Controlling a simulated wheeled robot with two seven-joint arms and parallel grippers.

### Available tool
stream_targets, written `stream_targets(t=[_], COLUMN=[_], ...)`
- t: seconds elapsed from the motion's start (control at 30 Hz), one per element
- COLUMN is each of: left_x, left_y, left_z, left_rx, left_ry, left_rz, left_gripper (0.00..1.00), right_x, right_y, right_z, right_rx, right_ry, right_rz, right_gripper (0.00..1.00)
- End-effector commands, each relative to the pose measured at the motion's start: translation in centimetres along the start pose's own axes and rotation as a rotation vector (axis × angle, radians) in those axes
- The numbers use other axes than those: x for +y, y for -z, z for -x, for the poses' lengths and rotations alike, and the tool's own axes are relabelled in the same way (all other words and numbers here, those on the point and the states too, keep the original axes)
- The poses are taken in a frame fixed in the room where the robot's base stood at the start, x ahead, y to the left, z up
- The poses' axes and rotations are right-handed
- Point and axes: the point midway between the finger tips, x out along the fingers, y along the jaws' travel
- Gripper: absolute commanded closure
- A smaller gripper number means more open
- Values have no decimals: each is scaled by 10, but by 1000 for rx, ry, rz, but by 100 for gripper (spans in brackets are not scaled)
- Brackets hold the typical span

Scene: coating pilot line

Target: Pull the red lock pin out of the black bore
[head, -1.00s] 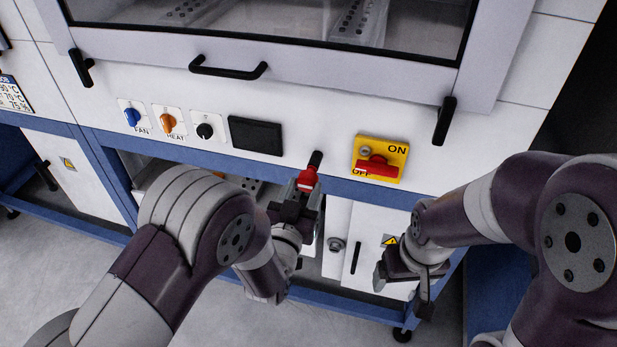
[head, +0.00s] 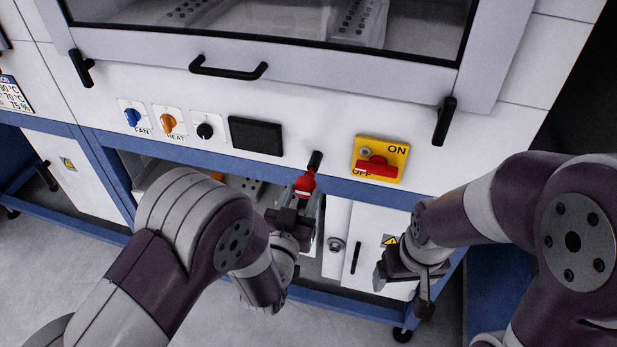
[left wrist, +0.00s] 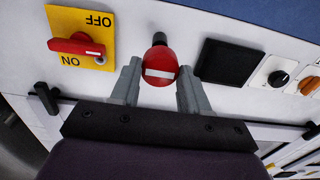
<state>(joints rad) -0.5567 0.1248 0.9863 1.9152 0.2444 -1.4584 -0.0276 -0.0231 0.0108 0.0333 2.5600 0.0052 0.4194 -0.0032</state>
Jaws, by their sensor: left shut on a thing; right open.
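The red lock pin (head: 305,184) has a round red head with a white bar, seen face-on in the left wrist view (left wrist: 160,66). The black bore (head: 316,161) sticks out of the white panel just behind it and shows above the red head in the left wrist view (left wrist: 159,38). My left gripper (head: 306,194) is shut on the pin, one grey finger on each side of its head. Whether the pin's shank is still inside the bore is hidden. My right gripper (head: 403,284) is open and empty, lower right, in front of the cabinet.
A yellow switch plate with a red handle (head: 378,167) is right of the bore. A black display (head: 255,136) and several knobs are to the left. A blue rail (head: 350,188) runs below, above a white cabinet door (head: 370,255).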

Motion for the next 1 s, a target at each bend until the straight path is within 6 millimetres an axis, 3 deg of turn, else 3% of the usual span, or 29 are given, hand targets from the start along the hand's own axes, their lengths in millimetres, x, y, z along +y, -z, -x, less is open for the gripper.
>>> stream_targets(t=[0.7,1.0], left_x=[0,0], left_y=[0,0], left_z=[47,50], left_rx=[0,1], left_ry=[0,0], left_rz=[0,0], left_gripper=[91,91], right_x=[0,0], right_y=[0,1], right_z=[4,4], right_rx=[0,0], right_ry=[0,0], right_rz=[0,0], right_gripper=[15,15])
